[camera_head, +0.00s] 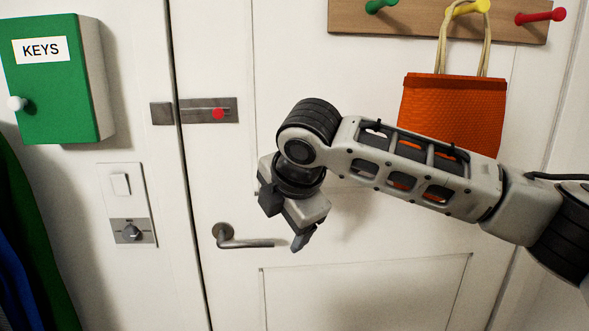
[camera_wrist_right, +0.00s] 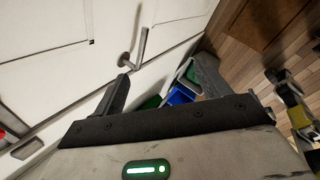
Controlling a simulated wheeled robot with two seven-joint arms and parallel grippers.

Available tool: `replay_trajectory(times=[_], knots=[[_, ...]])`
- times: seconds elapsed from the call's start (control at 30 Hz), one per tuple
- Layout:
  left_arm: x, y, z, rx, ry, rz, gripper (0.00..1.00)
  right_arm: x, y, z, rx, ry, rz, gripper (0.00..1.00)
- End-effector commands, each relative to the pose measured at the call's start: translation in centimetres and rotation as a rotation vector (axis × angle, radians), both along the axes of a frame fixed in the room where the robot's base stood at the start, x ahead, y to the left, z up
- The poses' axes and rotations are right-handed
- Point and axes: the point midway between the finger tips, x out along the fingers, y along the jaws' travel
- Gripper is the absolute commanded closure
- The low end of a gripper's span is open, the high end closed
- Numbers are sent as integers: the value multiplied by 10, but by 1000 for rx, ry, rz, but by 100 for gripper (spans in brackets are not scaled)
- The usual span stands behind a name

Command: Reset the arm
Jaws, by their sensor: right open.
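My right arm (camera_head: 415,170) comes in from the right in the head view and is bent in front of the white door. My right gripper (camera_head: 303,238) hangs at its end, just right of the door handle (camera_head: 240,240). In the right wrist view the two fingers of my right gripper (camera_wrist_right: 163,90) are spread apart with nothing held between them. The door handle shows beyond them in that view (camera_wrist_right: 138,52); I cannot tell the exact gap. My left gripper is not in view.
A green KEYS box (camera_head: 60,90) and a switch panel (camera_head: 128,205) are on the wall at left. A sliding latch (camera_head: 200,112) is on the door. An orange bag (camera_head: 450,110) hangs from a peg rack (camera_head: 400,18).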

Motion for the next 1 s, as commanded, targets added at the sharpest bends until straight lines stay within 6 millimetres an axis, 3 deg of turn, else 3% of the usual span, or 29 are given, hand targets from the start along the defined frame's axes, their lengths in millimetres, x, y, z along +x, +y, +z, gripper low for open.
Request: replay_trajectory(times=[0.03, 0.2, 0.33, 0.47, 0.57, 0.77, 0.9, 1.0], knots=[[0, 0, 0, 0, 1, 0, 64, -7, 16, -30, 98, 46, -4, 24], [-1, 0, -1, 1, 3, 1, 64, -25, 53, -95, 434, 154, -99, 24], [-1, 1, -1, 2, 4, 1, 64, -38, 64, -137, 680, 238, -236, 24], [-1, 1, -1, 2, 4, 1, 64, -51, 58, -177, 902, 309, -417, 24], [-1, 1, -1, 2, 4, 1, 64, -61, 40, -210, 1049, 344, -584, 24], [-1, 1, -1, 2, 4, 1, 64, -100, -22, -286, 1258, 353, -957, 24], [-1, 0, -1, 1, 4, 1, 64, -147, -81, -338, 1321, 299, -1211, 24], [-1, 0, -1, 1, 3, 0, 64, -185, -120, -365, 1328, 247, -1348, 24]])
